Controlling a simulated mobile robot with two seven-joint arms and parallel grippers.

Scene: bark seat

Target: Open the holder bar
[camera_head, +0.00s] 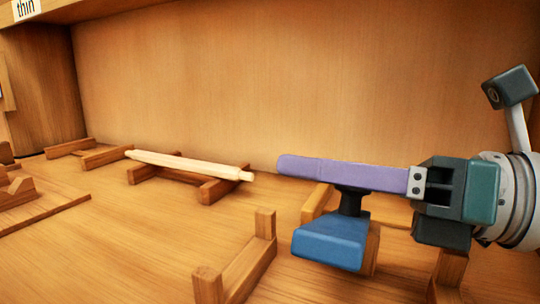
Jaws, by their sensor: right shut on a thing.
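My right gripper (300,165) comes in from the right with its long purple finger lying nearly level. The finger I see hides the other one. A blue block (330,242) with a black stem (351,200) is directly below the finger, and the stem meets its underside. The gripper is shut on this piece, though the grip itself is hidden. The blue block is against a wooden piece (371,250). I cannot tell for certain which part is the holder bar. My left gripper is not in view.
A pale wooden rod (190,165) lies across low wooden holders (222,187) at the middle left. An empty wooden holder (250,266) stands in front. More wooden pieces (20,190) are at the far left. A wooden back wall (300,80) closes the rear.

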